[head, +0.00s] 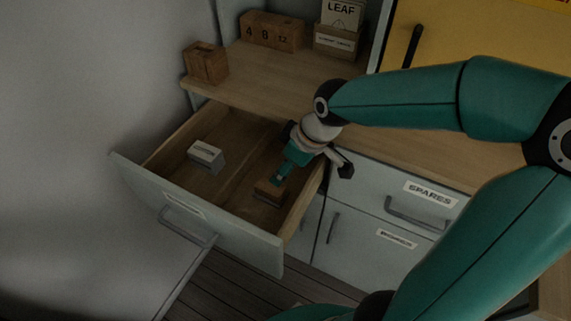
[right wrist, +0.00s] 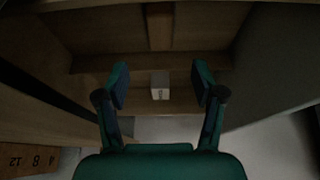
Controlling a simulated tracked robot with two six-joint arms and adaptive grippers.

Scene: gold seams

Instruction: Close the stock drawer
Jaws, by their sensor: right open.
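The stock drawer (head: 225,234) is pulled well out on the left of the head view, with its grey front, bar handle (head: 187,225) and wooden walls showing. Its label is too dim to read. A small white-topped box (head: 206,156) and a brown block (head: 268,193) lie inside. My right gripper (head: 279,176) reaches down over the drawer's right side, close to the brown block; I cannot tell if they touch. In the right wrist view its two fingers (right wrist: 161,84) are spread with nothing held, and a pale box (right wrist: 160,86) shows beyond them. My left gripper is not in view.
A wooden counter (head: 290,85) above the drawer bears a wooden block (head: 206,63), a numbered block (head: 272,31) and a card box (head: 338,40). A closed SPARES drawer (head: 410,203) is at the right. A yellow door (head: 470,40) stands behind. Floor lies below.

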